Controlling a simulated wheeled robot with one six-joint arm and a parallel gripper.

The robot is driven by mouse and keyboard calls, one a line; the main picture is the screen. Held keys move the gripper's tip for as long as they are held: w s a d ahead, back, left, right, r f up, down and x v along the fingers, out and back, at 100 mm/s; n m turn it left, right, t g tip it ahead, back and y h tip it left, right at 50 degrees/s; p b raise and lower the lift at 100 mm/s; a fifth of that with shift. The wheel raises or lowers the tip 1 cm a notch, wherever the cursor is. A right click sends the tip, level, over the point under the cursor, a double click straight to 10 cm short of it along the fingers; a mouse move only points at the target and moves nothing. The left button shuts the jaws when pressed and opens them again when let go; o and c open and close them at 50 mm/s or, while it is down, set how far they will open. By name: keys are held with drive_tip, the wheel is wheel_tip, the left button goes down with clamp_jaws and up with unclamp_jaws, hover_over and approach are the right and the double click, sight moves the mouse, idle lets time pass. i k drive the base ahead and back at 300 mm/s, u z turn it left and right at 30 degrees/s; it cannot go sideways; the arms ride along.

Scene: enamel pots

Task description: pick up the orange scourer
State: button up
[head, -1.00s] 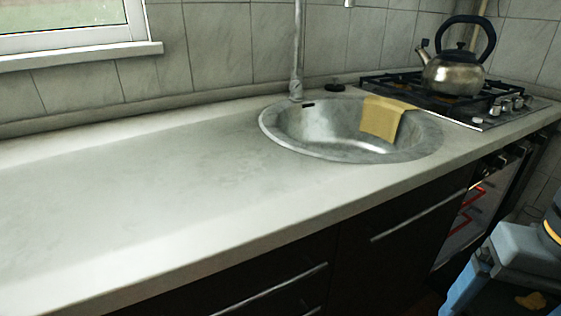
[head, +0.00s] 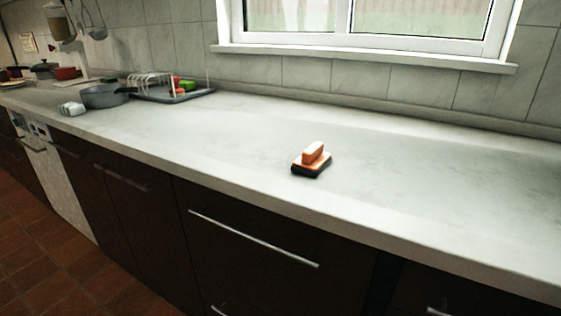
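The orange scourer (head: 314,153) lies on a dark base (head: 311,168) on the pale countertop, near the middle of the head view. The base looks like a small black block or holder with an orange-edged top; I cannot tell exactly what it is. Nothing touches the scourer from above or the sides. My gripper is not in view.
The countertop (head: 420,190) is clear around the scourer and to the right. A grey pan (head: 104,96), a dish rack tray (head: 180,95) and a white object (head: 72,108) stand at the left. A window sill (head: 370,58) runs behind.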

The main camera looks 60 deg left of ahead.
sight(313, 160)
drive_tip(key=u, duration=1.2)
drive_tip(key=k, duration=0.3)
drive_tip(key=u, duration=0.7)
